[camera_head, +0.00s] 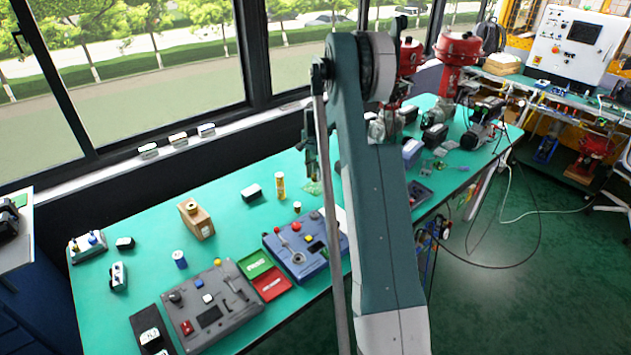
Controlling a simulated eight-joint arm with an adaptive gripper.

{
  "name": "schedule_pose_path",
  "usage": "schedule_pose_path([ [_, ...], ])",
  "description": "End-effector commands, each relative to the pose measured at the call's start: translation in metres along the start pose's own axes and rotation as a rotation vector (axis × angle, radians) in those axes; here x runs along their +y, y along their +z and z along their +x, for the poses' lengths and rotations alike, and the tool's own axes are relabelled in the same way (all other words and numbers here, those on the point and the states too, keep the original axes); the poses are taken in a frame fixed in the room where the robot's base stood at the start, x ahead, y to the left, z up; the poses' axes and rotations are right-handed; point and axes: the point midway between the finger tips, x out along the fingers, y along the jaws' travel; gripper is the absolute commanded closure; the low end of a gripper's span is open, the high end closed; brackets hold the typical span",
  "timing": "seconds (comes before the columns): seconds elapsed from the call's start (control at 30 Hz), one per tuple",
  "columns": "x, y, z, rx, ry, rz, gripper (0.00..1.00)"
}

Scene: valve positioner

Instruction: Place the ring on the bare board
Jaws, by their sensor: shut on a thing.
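My gripper (312,174) is over the back middle of the green bench, partly behind my own arm. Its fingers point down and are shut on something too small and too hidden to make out. I cannot tell whether this is the ring. A pale, ring-like piece (190,206) sits on top of a tan box at the left, well apart from my gripper. Small green boards (440,152) lie farther right on the bench; I cannot tell which one is the bare board.
A grey control box (212,314) and a blue-grey one (285,262) stand at the front, with an open green-and-red case (262,276) between them. A yellow cylinder (280,186) stands left of my gripper. Red valve actuators (458,49) stand at the back right. The left bench has clear patches.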

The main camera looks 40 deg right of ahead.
Motion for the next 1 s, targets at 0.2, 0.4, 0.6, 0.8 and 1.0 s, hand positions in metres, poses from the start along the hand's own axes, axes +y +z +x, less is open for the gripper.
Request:
schedule_pose_path([
  [0.2, 0.000, 0.000, 0.009, 0.000, 0.000, 0.000, 0.91],
  [0.4, 0.000, 0.000, 0.031, 0.000, 0.000, 0.000, 0.91],
  [0.6, 0.000, 0.000, 0.037, 0.000, 0.000, 0.000, 0.91],
  [0.8, 0.000, 0.000, 0.037, 0.000, 0.000, 0.000, 0.91],
  [1.0, 0.000, 0.000, 0.041, 0.000, 0.000, 0.000, 0.75],
])
